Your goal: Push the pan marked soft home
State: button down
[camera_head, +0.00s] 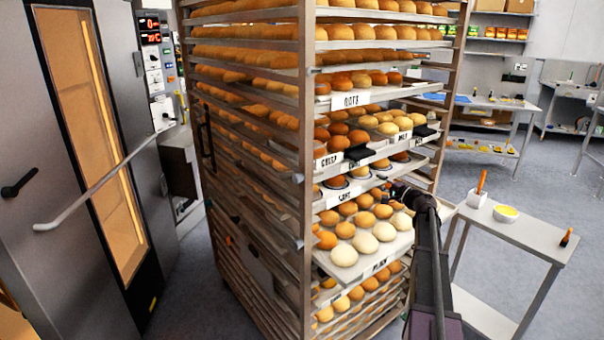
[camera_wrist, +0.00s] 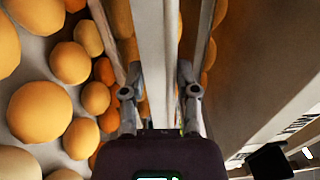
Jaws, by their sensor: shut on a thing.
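My gripper (camera_head: 383,188) is at the front of the tall rack, by the edge of a pan at mid height. In the wrist view my gripper (camera_wrist: 160,95) has one finger on each side of a pale pan rim (camera_wrist: 157,55) and is shut on it. Labelled pans of buns stick out of the rack at differing lengths, among them a lower pan with pale buns (camera_head: 330,262). The labels are small and slanted; I cannot tell for sure which one reads soft, nor whether the held pan bears it.
The rack (camera_head: 303,130) holds many pans. Black pads (camera_head: 359,153) lie at pan fronts. A steel oven door with a long handle (camera_head: 95,187) is at left. A small side table (camera_head: 520,232) with a yellow-filled bowl (camera_head: 506,213) stands right of my arm. Floor beyond is open.

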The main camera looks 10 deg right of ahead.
jog(key=shift+c, duration=1.4)
grip_release()
jog(key=shift+f, duration=0.1)
jog(key=v, duration=1.9)
jog(key=shift+s+a, duration=0.1)
jog(key=shift+a, duration=0.05)
